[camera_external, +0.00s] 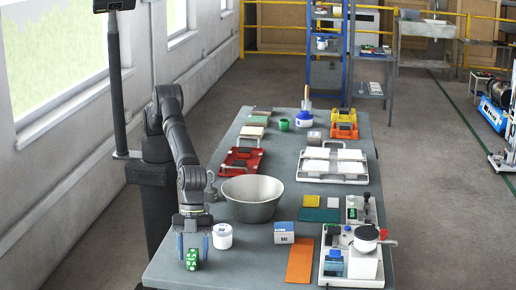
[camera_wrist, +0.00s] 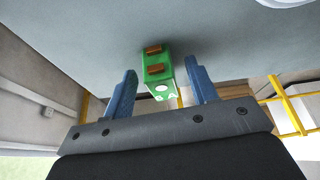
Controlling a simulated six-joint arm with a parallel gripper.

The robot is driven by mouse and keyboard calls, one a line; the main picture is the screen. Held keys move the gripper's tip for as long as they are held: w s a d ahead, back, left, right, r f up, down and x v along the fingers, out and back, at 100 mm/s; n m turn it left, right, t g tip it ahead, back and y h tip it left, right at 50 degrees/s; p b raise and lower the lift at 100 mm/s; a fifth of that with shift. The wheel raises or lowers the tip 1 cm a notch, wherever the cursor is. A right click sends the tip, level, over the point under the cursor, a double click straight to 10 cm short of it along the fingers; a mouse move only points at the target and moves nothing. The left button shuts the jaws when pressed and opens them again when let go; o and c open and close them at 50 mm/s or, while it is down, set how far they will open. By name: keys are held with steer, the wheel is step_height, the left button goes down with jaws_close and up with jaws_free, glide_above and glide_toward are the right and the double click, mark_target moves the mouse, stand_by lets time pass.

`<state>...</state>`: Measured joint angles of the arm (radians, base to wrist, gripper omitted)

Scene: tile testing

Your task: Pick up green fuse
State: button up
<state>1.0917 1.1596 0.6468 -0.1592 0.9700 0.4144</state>
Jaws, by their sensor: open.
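The green fuse (camera_external: 193,260) stands on the grey table near its front left corner, with white markings on its face. In the wrist view the green fuse (camera_wrist: 158,72) shows two brown contacts and lies between the two blue fingers. My gripper (camera_external: 193,250) points down over the fuse, and its fingers stand on either side of it. In the wrist view my gripper (camera_wrist: 160,85) is open, with gaps visible between the fuse and both fingers.
A white jar (camera_external: 222,236) stands close to the right of my gripper. A large grey bowl (camera_external: 252,199) is behind it. A blue and white box (camera_external: 284,232), an orange plate (camera_external: 300,260) and a white device (camera_external: 352,268) are further right. The table (camera_external: 235,268) is bare right of the fuse.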

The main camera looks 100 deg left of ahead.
steer(key=shift+d+f, duration=0.1)
steer(key=shift+f, duration=0.1)
steer(key=shift+c, duration=0.2)
steer(key=c, duration=1.1)
steer(key=shift+o, duration=0.2)
steer(key=shift+r, duration=0.1)
